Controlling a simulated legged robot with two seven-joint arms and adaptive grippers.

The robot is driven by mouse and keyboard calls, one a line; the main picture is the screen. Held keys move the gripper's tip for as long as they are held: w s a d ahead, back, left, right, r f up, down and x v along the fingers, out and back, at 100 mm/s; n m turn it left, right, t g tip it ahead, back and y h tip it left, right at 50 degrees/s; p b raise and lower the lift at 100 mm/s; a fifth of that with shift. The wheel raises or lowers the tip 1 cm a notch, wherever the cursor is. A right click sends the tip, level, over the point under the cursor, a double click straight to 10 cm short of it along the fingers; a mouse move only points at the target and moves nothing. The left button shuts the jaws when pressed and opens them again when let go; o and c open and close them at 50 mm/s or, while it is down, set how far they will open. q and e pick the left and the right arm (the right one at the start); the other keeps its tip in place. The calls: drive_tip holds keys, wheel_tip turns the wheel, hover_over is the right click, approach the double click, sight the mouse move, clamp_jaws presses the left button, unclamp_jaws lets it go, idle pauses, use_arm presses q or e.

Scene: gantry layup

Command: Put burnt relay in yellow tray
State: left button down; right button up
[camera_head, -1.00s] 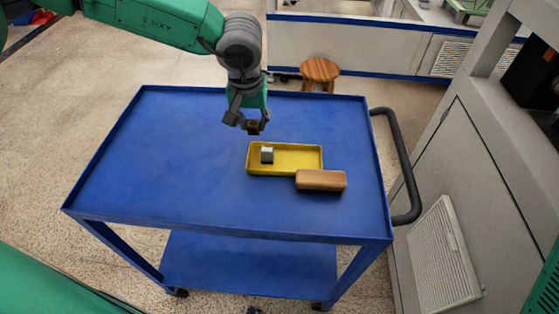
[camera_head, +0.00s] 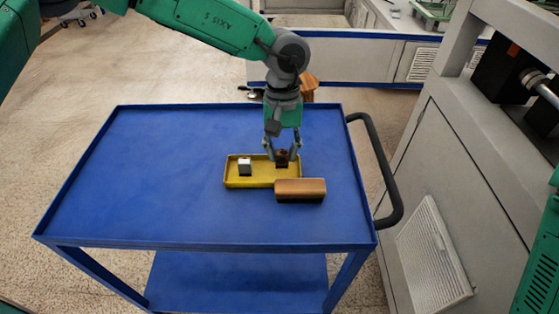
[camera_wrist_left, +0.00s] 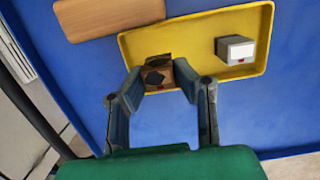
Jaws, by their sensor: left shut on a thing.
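The burnt relay (camera_head: 282,158) is a small brown block with dark scorched patches. My left gripper (camera_head: 282,155) is shut on it and holds it over the right part of the yellow tray (camera_head: 232,182). The left wrist view shows the relay (camera_wrist_left: 158,74) between the two fingertips (camera_wrist_left: 158,82), with the yellow tray (camera_wrist_left: 205,30) behind it. I cannot tell whether the relay touches the tray floor. A grey and white block (camera_head: 245,166) stands in the left part of the tray; it also shows in the left wrist view (camera_wrist_left: 236,50). My right gripper is not in view.
A brown wooden-looking block (camera_head: 300,189) lies against the tray's front right corner. The blue cart top (camera_head: 150,180) is clear to the left. A black handle (camera_head: 385,165) is on the cart's right side, and a grey machine (camera_head: 450,170) stands beyond it.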

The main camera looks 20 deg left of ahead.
sight(278, 161)
use_arm(q)
drive_tip(key=shift+d+f, duration=0.2)
drive_tip(key=shift+f, duration=0.45)
drive_tip(key=shift+d+f, duration=0.2)
drive_tip(key=shift+f, duration=0.6)
drive_tip(key=shift+a, duration=0.3)
drive_tip(key=c, duration=1.5)
unclamp_jaws()
drive_tip(key=shift+s+a, duration=0.1)
drive_tip(key=shift+a, duration=0.2)
drive_tip(key=shift+c, duration=0.2)
drive_tip(key=shift+o, duration=1.3)
drive_tip(key=shift+a, duration=0.2)
drive_tip(key=shift+a+f, duration=0.1)
drive_tip(key=shift+a, duration=0.05)
drive_tip(key=shift+d+r, duration=0.35)
drive_tip(key=shift+d, duration=0.05)
drive_tip(key=r, duration=0.3)
drive_tip(key=w+r, duration=0.1)
drive_tip(key=shift+d+r, duration=0.2)
drive_tip(key=shift+d, duration=0.1)
wheel_tip(278, 161, up, 7)
drive_tip(key=w+p, duration=0.1)
drive_tip(key=shift+a, duration=0.3)
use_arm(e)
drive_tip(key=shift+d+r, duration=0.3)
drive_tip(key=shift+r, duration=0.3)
